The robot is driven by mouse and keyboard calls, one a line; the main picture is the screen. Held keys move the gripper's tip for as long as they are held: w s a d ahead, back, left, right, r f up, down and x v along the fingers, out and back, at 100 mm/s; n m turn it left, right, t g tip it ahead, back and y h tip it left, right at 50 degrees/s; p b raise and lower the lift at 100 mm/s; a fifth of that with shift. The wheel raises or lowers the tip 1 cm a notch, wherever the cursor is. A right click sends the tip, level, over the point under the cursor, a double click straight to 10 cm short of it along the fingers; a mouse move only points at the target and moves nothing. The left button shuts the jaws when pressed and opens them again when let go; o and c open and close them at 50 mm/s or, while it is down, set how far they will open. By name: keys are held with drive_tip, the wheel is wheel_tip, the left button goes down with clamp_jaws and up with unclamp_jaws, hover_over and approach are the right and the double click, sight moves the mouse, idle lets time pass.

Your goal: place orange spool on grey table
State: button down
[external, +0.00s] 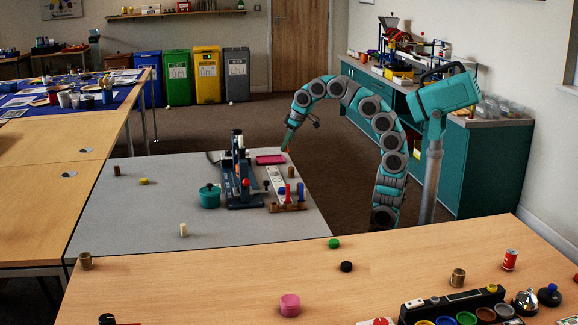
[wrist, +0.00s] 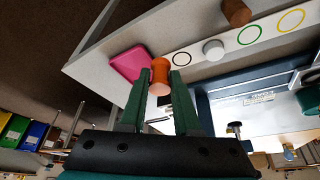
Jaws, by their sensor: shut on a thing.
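The orange spool (wrist: 160,72) is between the two green fingertips of my gripper (wrist: 161,82) in the wrist view. My gripper is shut on it. In the external view my gripper (external: 287,143) hangs at the back right corner of the grey table (external: 130,222), just right of a pink tray (external: 270,160). The spool is only a small orange spot there. I cannot tell its exact height over the table. The grey tabletop (wrist: 92,62) and the pink tray (wrist: 130,63) also show beside the spool in the wrist view.
On the grey table stand a dark blue press (external: 240,180), a teal pot (external: 209,196), a white strip with rings (external: 276,183) and a wooden peg rack (external: 290,206). A white spool (external: 183,230) stands near the front. The table's left and front are mostly clear.

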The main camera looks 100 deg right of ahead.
sight(283, 167)
drive_tip(key=shift+f, duration=3.15)
drive_tip(key=shift+f, duration=0.2)
drive_tip(key=c, duration=0.9)
unclamp_jaws()
drive_tip(key=shift+r, duration=0.1)
drive_tip(key=shift+r, duration=0.25)
drive_tip(key=v, duration=1.1)
drive_tip(key=shift+s+a+r, duration=0.15)
drive_tip(key=shift+s+r, duration=0.05)
drive_tip(key=shift+r, duration=0.05)
